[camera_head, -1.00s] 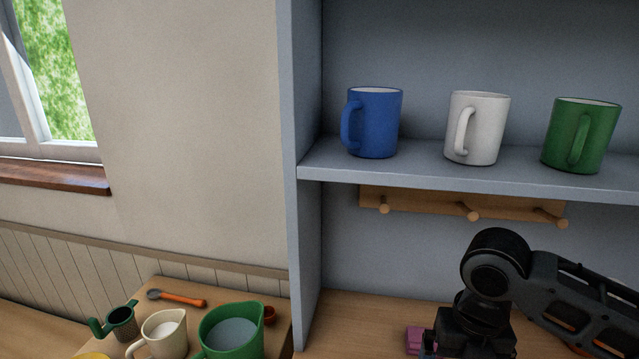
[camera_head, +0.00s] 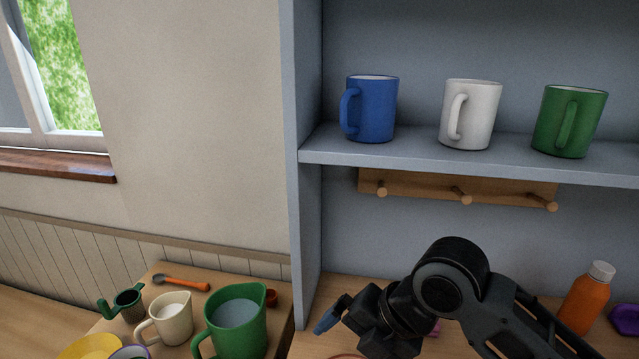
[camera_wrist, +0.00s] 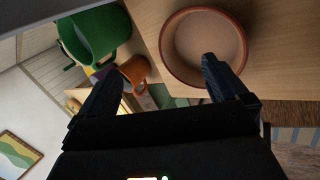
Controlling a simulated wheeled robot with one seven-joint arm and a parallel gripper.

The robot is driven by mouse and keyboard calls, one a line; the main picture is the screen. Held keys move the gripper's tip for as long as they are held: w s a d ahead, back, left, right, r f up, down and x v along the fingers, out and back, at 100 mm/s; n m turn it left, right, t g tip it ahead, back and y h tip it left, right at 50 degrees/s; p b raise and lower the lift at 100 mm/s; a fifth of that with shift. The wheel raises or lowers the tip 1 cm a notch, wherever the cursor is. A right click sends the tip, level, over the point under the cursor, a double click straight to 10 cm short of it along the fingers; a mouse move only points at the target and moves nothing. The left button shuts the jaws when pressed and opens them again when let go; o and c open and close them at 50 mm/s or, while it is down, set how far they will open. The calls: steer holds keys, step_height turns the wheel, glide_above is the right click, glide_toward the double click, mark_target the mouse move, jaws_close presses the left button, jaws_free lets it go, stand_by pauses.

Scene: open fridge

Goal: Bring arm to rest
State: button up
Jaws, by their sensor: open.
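My gripper (camera_head: 330,315) is at the lower middle of the head view, above the wooden counter under the shelf, with a bluish finger pointing left and down. In the wrist view my gripper (camera_wrist: 158,82) has its two dark fingers spread wide, with nothing held between them. A round terracotta-rimmed dish (camera_wrist: 168,55) lies on the wood beyond the right finger. I cannot tell the gap between finger and dish. My arm reaches in from the lower right of the head view.
Blue (camera_head: 372,110), white (camera_head: 475,115) and green (camera_head: 575,120) mugs stand on the shelf above a peg rack (camera_head: 420,187). An orange bottle (camera_head: 585,300) and a purple object (camera_head: 626,319) are right of my arm. A green pitcher (camera_head: 238,325) and cream jug (camera_head: 168,322) stand left.

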steer(key=s+a+r+m+t+y, duration=0.3)
steer(key=a+r+m+t+y, duration=0.4)
steer(key=a+m, duration=0.5)
steer(key=s+d+f+m+t+h, duration=0.3)
steer(key=s+d+f+m+h, duration=0.15)
steer(key=s+d+m, duration=0.3)
steer(key=s+d+f+m+t+h, duration=0.2)
steer(key=s+d+f+m+h, duration=0.25)
steer(key=s+d+m, duration=0.35)
steer(key=s+d+r+m+h, duration=0.1)
steer(key=s+d+r, duration=0.1)
steer(key=s+d, duration=0.4)
steer(key=s+d+r+m+h, duration=0.1)
steer(key=s+d+m+h, duration=0.1)
steer(key=s+d, duration=0.5)
steer(key=v, duration=0.5)
steer(key=shift+s+f+b, duration=0.35)
